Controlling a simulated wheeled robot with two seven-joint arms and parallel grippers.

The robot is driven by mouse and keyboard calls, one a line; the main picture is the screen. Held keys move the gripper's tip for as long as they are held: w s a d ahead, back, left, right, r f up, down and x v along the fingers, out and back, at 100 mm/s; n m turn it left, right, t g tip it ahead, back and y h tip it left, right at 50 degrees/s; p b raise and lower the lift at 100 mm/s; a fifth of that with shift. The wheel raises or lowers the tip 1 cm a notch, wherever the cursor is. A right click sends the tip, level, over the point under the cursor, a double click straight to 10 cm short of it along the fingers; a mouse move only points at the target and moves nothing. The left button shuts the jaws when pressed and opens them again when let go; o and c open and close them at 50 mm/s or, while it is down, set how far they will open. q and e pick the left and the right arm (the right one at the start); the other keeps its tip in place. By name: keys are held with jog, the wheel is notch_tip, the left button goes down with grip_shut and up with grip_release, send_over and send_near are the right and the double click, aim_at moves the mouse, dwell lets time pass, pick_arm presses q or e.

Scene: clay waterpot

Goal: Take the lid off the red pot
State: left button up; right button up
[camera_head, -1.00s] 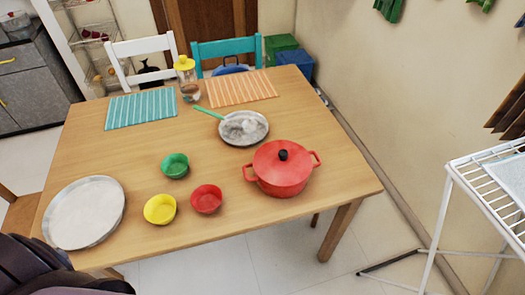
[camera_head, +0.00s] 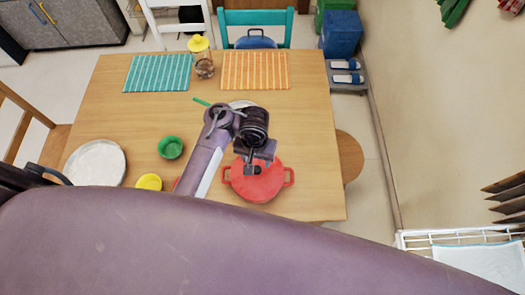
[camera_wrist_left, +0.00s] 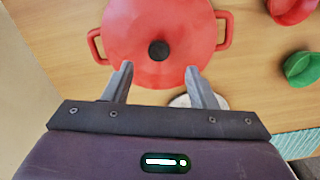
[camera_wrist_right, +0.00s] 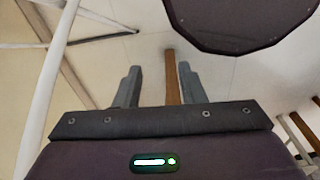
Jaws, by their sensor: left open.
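The red pot (camera_head: 289,177) stands near the front right edge of the table. Its red lid (camera_head: 262,189) sits on it, with a black knob (camera_wrist_left: 159,50) in the middle. My left gripper (camera_head: 257,165) is above the lid, fingers pointing down toward the knob. In the left wrist view my left gripper (camera_wrist_left: 159,70) is open, its fingertips apart and the knob just beyond the gap. In the head view the gripper partly hides the lid and knob. My right gripper (camera_wrist_right: 159,70) is open and empty, low down by a table leg.
A green bowl (camera_head: 170,147), a yellow bowl (camera_head: 149,182) and a mostly hidden red bowl (camera_wrist_left: 291,9) stand left of the pot. A grey plate (camera_head: 95,163) lies at the left edge. Behind my left arm is another plate (camera_wrist_left: 180,101). A jar (camera_head: 203,62) stands farther back.

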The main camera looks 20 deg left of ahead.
aim_at(257, 169)
pick_arm(q)
jog(key=shift+w+d+r, duration=0.1)
jog(key=shift+w+r, duration=0.15)
jog(key=shift+w, duration=0.05)
jog(key=shift+s+d+t, duration=0.4)
jog(key=shift+s, duration=0.1)
jog(key=shift+s+a+f, duration=0.15)
jog(key=shift+f, duration=0.55)
jog(key=shift+a+f, duration=0.2)
jog(key=shift+f, duration=0.1)
jog(key=shift+s+a+f+g, duration=0.2)
jog(key=shift+f+g, duration=0.1)
jog(key=shift+f, duration=0.5)
jog(key=f, duration=0.2)
jog(key=f+b, duration=0.1)
jog(key=shift+w+d+f, duration=0.15)
jog(key=shift+w+f, duration=0.1)
jog(key=shift+f, duration=0.25)
jog(key=c, duration=0.5)
grip_shut()
pick_arm(e)
jog(key=shift+s+a+f, duration=0.1)
jog(key=shift+s+f, duration=0.35)
jog(key=shift+s, duration=0.25)
